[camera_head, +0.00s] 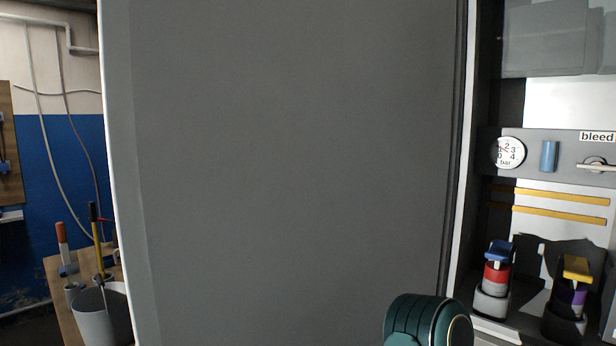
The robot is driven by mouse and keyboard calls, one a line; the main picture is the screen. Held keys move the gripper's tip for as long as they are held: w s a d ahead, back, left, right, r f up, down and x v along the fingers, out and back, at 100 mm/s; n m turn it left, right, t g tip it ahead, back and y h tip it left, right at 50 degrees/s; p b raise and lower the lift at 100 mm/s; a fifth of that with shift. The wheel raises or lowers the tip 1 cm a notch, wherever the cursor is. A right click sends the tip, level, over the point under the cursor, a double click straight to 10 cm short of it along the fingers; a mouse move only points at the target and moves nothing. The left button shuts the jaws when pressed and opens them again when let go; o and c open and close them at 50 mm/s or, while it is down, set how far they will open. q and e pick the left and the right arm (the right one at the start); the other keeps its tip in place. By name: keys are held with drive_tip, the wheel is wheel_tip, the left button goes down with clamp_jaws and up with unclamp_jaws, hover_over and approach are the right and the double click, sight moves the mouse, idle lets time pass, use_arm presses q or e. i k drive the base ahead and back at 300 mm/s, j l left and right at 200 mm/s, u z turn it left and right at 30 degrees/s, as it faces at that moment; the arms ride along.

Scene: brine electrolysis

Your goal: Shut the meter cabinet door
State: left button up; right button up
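The meter cabinet door (290,170) is a large grey panel that fills the middle of the head view. It stands open, its right edge with a dark seal beside the cabinet frame (470,150) and its pale left edge towards me. To its right the cabinet interior is exposed. A dark green rounded part (420,322), which looks like a piece of my own arm, shows at the bottom in front of the door's lower right. Whether it touches the door I cannot tell. Neither of my grippers is in view.
At far left, a wooden bench (58,290) holds tools and a grey container (98,318).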

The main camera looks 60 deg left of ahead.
sight(282, 172)
drive_tip(key=k+l, duration=0.1)
drive_tip(key=k, duration=0.35)
drive_tip(key=k+l+z, duration=0.1)
drive_tip(key=k, duration=0.4)
drive_tip(key=k+j+z, duration=0.15)
drive_tip(key=k+j, duration=0.65)
drive_tip(key=j, duration=0.2)
drive_tip(key=k+j, duration=0.1)
drive_tip(key=j, duration=0.3)
drive_tip(key=k+j, duration=0.15)
drive_tip(key=j, duration=0.2)
drive_tip(key=k+j+z, duration=0.1)
drive_tip(key=j, duration=0.25)
drive_tip(key=k+j, duration=0.15)
drive_tip(key=j, duration=0.25)
drive_tip(key=k+j, duration=0.15)
drive_tip(key=j, duration=0.2)
drive_tip(key=k+j, duration=0.15)
drive_tip(key=j, duration=0.2)
drive_tip(key=j+u, duration=0.3)
drive_tip(key=i+l, duration=0.05)
drive_tip(key=l, duration=0.05)
